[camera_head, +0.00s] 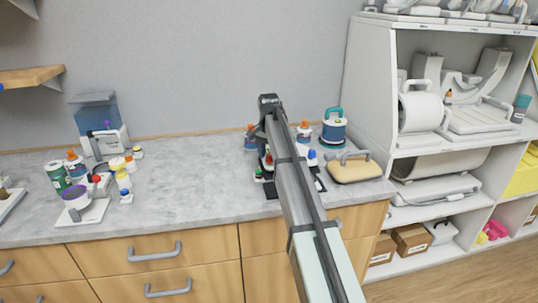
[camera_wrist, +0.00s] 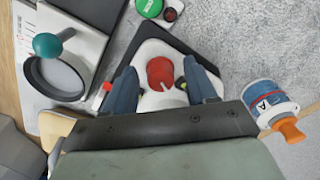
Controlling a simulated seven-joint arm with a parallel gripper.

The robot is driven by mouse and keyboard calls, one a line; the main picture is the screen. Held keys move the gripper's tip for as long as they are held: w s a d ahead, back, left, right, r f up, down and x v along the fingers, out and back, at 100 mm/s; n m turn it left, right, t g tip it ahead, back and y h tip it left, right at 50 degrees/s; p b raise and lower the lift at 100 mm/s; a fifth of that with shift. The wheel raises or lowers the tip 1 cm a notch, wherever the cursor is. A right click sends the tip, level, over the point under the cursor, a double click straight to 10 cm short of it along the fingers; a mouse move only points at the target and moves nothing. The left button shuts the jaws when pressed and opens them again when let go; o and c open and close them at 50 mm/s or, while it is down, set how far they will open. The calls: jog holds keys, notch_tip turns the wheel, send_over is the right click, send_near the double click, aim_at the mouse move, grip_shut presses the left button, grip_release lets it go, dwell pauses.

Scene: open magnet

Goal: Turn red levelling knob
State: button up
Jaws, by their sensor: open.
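The red knob (camera_wrist: 160,73) has a white pointer mark and sits on a white base with a dark border in the wrist view. My gripper (camera_wrist: 160,68) is open, with one blue-grey finger left of the knob and the other right of it. Gaps show between the knob and both fingers, so I see no grip on it. How high the fingertips are over the base is hard to tell. In the head view my arm covers most of this spot, and the fingers are hidden.
A green knob (camera_wrist: 148,8) lies beyond the red one. A device with a teal ball lever (camera_wrist: 48,46) stands close on the left. An orange-capped bottle (camera_wrist: 268,103) is close on the right. A tan-based handled pad (camera_head: 354,168) lies right of my arm. The middle counter (camera_head: 190,190) is clear.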

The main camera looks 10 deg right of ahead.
aim_at(269, 156)
notch_tip(269, 156, up, 14)
jog(key=shift+s, duration=0.2)
dwell(0.4)
jog(key=shift+f, duration=0.1)
